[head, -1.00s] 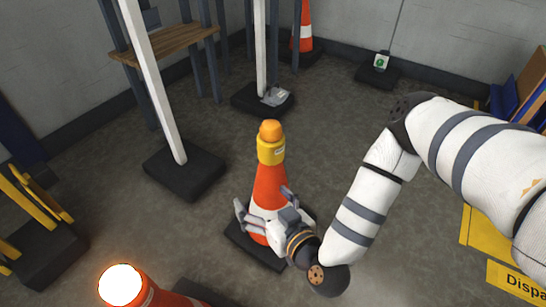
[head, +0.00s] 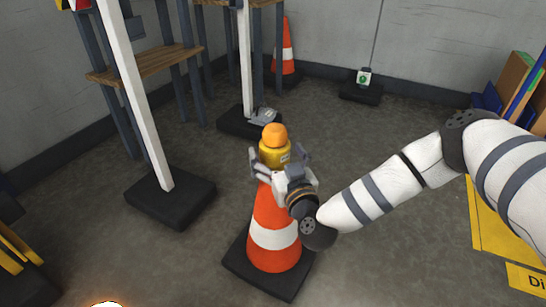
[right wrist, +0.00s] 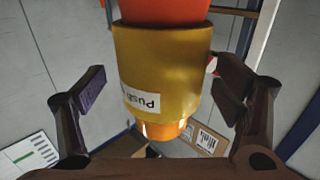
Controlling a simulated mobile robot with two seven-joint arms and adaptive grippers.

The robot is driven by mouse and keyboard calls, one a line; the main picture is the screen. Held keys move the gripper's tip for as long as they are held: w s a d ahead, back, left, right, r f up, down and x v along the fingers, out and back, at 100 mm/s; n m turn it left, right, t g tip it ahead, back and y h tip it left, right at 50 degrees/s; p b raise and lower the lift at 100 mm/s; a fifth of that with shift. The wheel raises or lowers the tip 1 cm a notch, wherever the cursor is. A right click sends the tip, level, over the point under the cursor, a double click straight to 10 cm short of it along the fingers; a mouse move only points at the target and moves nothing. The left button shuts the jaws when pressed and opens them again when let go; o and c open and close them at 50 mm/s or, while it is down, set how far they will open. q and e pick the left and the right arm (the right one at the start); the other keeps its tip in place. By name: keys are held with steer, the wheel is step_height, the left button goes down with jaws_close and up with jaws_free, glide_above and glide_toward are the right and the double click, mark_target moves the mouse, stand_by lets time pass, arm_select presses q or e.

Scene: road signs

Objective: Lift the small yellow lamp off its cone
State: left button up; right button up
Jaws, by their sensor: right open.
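The small yellow lamp (head: 272,151) with an orange dome sits upright on top of an orange and white cone (head: 273,258) in the middle of the head view. My right gripper (head: 278,163) is open at the lamp's height, its fingers to either side of the yellow body. In the right wrist view, which looks upside down, the yellow body (right wrist: 160,65) with a white label stands between the open fingers (right wrist: 160,85). Gaps show on both sides there. My left gripper is not in view.
A white post on a black base (head: 170,203) stands left of the cone. Behind are a wooden shelf (head: 150,64), another cone (head: 284,55) and a small green-marked box (head: 364,77). A glowing light (head: 108,304) shows at the bottom edge.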

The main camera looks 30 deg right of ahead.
mark_target(279, 145)
steer(key=shift+w+d, duration=0.1)
steer(key=shift+w, duration=0.6)
steer(key=c, duration=1.5)
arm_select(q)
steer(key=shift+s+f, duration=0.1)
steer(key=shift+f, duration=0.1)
arm_select(e)
steer(key=shift+r, duration=0.1)
steer(key=shift+r, duration=0.25)
step_height(279, 145, up, 3)
steer(key=shift+r+p, duration=0.1)
steer(key=shift+p, duration=0.8)
arm_select(q)
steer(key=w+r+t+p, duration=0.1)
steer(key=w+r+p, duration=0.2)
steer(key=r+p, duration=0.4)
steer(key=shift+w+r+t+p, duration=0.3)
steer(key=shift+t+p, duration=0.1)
steer(key=shift+p, duration=0.15)
arm_select(e)
steer(key=s+d+r, duration=0.3)
steer(key=s+r, duration=0.6)
steer(key=s, duration=0.4)
steer(key=shift+s, duration=0.4)
